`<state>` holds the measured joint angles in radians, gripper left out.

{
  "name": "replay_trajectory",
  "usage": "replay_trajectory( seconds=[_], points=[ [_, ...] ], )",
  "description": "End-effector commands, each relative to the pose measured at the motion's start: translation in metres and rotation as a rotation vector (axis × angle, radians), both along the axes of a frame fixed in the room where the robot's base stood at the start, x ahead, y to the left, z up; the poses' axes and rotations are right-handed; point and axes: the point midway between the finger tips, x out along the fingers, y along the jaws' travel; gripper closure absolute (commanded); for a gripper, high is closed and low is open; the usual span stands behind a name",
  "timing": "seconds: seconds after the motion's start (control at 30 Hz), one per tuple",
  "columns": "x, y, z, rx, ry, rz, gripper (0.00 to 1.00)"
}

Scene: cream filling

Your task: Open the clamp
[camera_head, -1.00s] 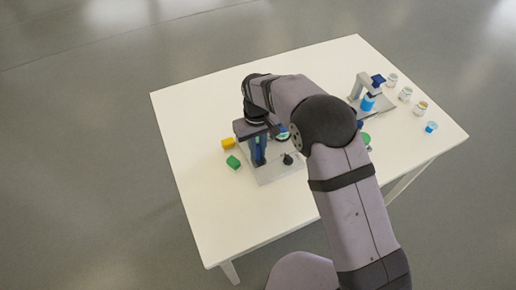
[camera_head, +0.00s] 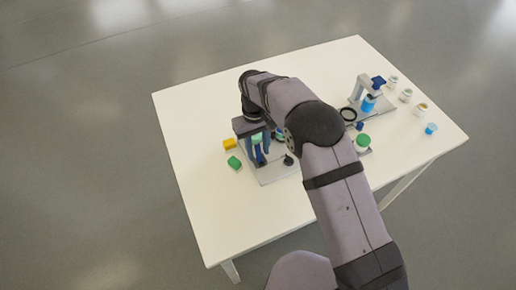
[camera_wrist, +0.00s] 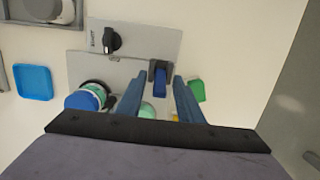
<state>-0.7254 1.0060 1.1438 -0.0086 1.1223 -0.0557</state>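The clamp (camera_wrist: 160,75) shows in the wrist view as a blue lever in a grey bracket at the plate's edge. My gripper (camera_wrist: 158,83) is open, with its two blue fingers apart, one to the left and one to the right of the lever. I see no contact with the lever; how far it lies beyond the tips is unclear. In the head view my gripper (camera_head: 258,160) points down over the grey plate (camera_head: 272,177), and my wrist hides most of the clamp there. A light green rounded thing (camera_wrist: 147,111) shows low between the fingers.
A black knob (camera_wrist: 111,40) stands on the plate. A blue-lidded jar (camera_wrist: 84,99) is left of the fingers. A green block (camera_head: 234,162) and a yellow block (camera_head: 229,143) lie left of the plate. A second station (camera_head: 362,88) and several jars stand at the right.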

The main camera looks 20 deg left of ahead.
Motion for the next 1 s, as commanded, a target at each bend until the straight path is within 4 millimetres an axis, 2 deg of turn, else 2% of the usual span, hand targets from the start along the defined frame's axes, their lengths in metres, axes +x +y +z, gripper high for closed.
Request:
replay_trajectory(
  seconds=[0.27,0.5,0.7,1.0],
  points=[
    [0.002,0.002,0.015,0.002,-0.002,0.0,0.66],
    [0.005,0.005,0.048,0.004,-0.004,0.0,0.66],
    [0.007,0.007,0.067,0.002,-0.002,0.0,0.66],
    [0.007,0.007,0.073,0.001,-0.001,0.0,0.66]
  ],
)
